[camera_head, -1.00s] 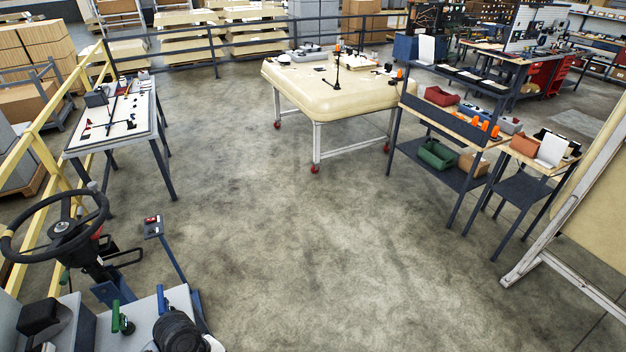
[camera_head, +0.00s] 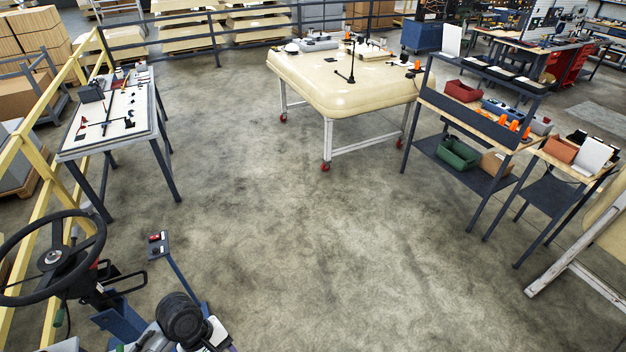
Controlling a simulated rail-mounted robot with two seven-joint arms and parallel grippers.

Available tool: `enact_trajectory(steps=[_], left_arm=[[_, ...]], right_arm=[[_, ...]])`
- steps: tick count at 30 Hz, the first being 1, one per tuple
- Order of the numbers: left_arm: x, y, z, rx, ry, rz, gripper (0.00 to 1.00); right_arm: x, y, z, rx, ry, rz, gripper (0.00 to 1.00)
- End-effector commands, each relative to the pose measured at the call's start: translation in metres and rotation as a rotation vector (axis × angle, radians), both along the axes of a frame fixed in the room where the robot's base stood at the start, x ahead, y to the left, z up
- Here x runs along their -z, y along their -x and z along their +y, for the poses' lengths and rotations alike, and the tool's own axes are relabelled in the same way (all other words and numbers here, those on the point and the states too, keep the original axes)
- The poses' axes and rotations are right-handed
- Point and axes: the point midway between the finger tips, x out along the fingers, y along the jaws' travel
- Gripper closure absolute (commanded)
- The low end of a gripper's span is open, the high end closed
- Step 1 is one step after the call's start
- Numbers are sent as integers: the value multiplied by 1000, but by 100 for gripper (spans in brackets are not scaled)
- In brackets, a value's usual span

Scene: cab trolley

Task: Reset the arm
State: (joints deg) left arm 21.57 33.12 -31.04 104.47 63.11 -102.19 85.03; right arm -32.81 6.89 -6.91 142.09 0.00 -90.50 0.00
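Neither my left nor my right gripper shows in the head view. A dark rounded part with a pale grey piece beside it, at the bottom edge left of centre, looks like one of my arm links, but I cannot tell which arm. No fingertips show on it. A black steering wheel (camera_head: 52,258) is at the lower left. A small control box with a red button (camera_head: 157,243) stands on a blue post to the right of the wheel.
A white-topped table (camera_head: 112,120) stands at left beside a yellow railing (camera_head: 38,125). A cream padded table (camera_head: 345,85) is at the back centre. Shelves with bins (camera_head: 470,150) stand at right, and a white-framed panel (camera_head: 590,255) is at the right edge. The middle floor is clear.

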Motion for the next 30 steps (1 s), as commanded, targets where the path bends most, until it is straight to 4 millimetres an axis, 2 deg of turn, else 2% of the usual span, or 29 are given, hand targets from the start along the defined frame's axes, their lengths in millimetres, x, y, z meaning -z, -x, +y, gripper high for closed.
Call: enact_trajectory(steps=[4, 8, 12, 17, 21, 26, 30], left_arm=[[1, -4, 0, 154, 30, -77, 45], [3, -12, 5, 319, 24, -184, 45], [-4, -26, 9, 577, -30, -368, 45], [-34, -50, 16, 878, -172, -624, 45], [-76, -69, 14, 1078, -333, -833, 45], [-111, -62, 11, 1205, -523, -1005, 45], [-122, -34, 14, 1158, -628, -1066, 45]], right_arm=[[3, 7, -3, -4, 10, 17, 100], [3, 5, -3, -4, 9, 14, 100], [2, 4, -2, -2, 6, 10, 100], [2, 4, -1, 0, 2, 10, 100], [1, 3, 1, 2, -2, 8, 100], [-3, 3, 2, 4, -6, 6, 100], [-8, 2, 2, 5, -7, 6, 100]])
